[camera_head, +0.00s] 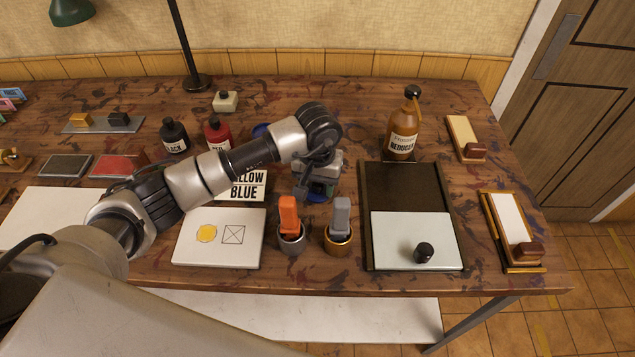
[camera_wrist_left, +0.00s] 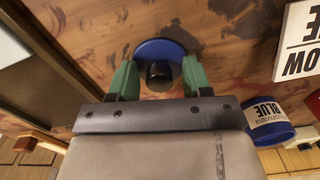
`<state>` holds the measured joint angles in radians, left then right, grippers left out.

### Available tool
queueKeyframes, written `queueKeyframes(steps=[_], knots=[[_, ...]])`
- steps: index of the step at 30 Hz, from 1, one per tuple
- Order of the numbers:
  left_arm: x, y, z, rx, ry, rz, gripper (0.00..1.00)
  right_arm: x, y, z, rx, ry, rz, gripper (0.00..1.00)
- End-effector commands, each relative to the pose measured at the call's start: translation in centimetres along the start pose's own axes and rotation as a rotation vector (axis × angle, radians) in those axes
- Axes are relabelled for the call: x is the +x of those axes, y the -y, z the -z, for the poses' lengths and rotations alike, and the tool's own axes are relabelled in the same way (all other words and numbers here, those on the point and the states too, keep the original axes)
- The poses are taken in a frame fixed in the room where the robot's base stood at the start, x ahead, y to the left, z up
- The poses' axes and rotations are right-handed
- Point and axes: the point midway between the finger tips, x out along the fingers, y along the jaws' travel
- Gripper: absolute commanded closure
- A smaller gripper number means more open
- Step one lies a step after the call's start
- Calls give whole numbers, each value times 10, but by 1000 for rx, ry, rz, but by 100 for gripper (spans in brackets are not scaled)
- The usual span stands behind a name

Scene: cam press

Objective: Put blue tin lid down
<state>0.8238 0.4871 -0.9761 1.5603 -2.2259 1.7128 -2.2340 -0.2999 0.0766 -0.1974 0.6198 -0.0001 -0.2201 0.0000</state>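The blue tin lid (camera_wrist_left: 160,47), a round blue disc with a black knob (camera_wrist_left: 160,74), appears to lie on the table under my left gripper. My left gripper (camera_wrist_left: 159,72) is open. Its green fingers stand on either side of the knob, with gaps visible on both sides. In the head view my left gripper (camera_head: 318,186) is low over the table, and a blue edge of the lid (camera_head: 318,198) shows beneath it. The blue tin (camera_wrist_left: 268,122), labelled BLUE, stands apart from the lid; the arm partly hides it in the head view (camera_head: 262,131). My right gripper is not in view.
A white YELLOW/BLUE sign (camera_head: 246,190) is left of the gripper. Two cups with an orange stamp (camera_head: 288,214) and a grey stamp (camera_head: 340,216) stand just in front. The brown reducer bottle (camera_head: 403,135) and dark board (camera_head: 400,185) are to the right.

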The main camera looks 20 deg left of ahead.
Motion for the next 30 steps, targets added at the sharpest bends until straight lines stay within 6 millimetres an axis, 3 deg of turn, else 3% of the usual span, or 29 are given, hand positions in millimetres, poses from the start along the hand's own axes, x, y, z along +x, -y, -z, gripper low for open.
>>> queueKeyframes(steps=[8, 13, 24, 30], knots=[[-1, 0, 0, 0, 1, 0, 48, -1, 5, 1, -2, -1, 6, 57], [-11, 0, 1, 0, -4, -1, 48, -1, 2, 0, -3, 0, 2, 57], [-88, 0, 1, -1, -5, 1, 48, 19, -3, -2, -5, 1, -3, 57], [-115, 0, 0, -1, -1, 0, 48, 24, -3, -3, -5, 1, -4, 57]])
